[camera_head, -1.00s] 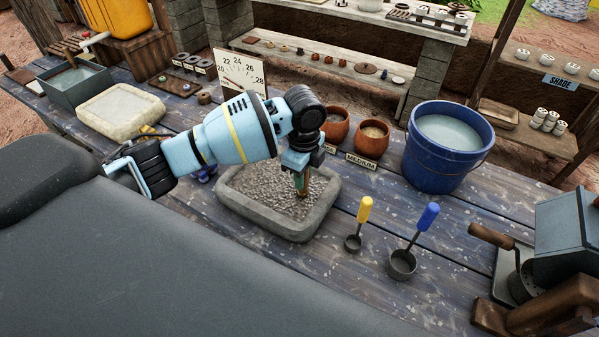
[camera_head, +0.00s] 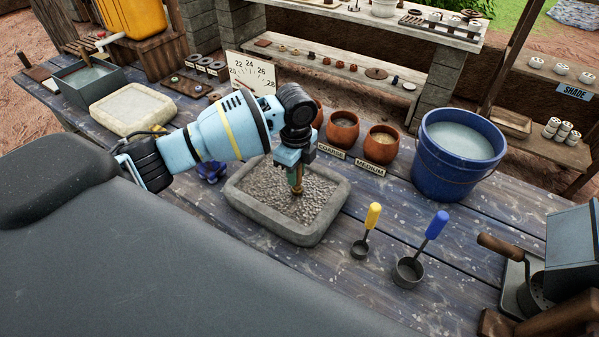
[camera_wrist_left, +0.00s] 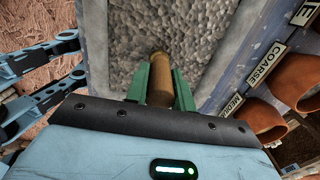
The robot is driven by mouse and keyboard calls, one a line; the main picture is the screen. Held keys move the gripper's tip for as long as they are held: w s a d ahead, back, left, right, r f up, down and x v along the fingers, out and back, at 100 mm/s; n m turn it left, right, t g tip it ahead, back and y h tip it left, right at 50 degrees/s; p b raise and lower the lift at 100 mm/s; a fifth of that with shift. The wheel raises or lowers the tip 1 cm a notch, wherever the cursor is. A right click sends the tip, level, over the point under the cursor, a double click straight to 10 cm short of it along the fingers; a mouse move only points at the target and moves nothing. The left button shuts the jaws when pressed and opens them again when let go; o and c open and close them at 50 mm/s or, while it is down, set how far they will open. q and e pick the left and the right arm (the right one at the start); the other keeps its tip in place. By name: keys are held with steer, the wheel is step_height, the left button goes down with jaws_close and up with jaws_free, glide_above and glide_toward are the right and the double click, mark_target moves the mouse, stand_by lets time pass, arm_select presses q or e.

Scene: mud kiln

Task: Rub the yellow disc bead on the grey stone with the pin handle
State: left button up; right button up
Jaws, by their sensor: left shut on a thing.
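The grey stone (camera_head: 268,222) is a rectangular block with a raised smooth rim and a rough, pebbly inner face. It lies on the table in the middle of the head view. My left gripper (camera_head: 296,172) is above it, pointing down, shut on the brown pin handle (camera_head: 297,188). The handle also shows in the left wrist view (camera_wrist_left: 160,82), upright between the green finger pads, over the rough face. Its lower end is at or just above that face; I cannot tell whether it touches. No yellow disc bead is visible; the handle's tip is hidden. My right gripper is not seen.
Clay pots labelled coarse (camera_head: 342,128) and medium (camera_head: 380,145) stand behind the stone. A blue water bucket (camera_head: 440,180) is at the right. A yellow-handled scoop (camera_head: 371,217) and a blue-handled scoop (camera_head: 436,226) lie in front. A pale slab (camera_head: 128,106) is at the left.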

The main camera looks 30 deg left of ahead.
arm_select(q)
steer(key=shift+w+a, duration=0.15)
steer(key=shift+a, duration=1.5)
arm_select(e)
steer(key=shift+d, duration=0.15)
arm_select(q)
steer(key=shift+a, duration=0.25)
steer(key=shift+w+a, duration=0.15)
steer(key=shift+a, duration=1.5)
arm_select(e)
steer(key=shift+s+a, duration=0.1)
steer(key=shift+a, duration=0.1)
arm_select(q)
steer(key=shift+a, duration=0.1)
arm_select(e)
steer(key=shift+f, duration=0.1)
arm_select(q)
steer(key=shift+w+a+f, duration=0.1)
steer(key=shift+a+f, duration=0.1)
steer(key=shift+a, duration=1.6)
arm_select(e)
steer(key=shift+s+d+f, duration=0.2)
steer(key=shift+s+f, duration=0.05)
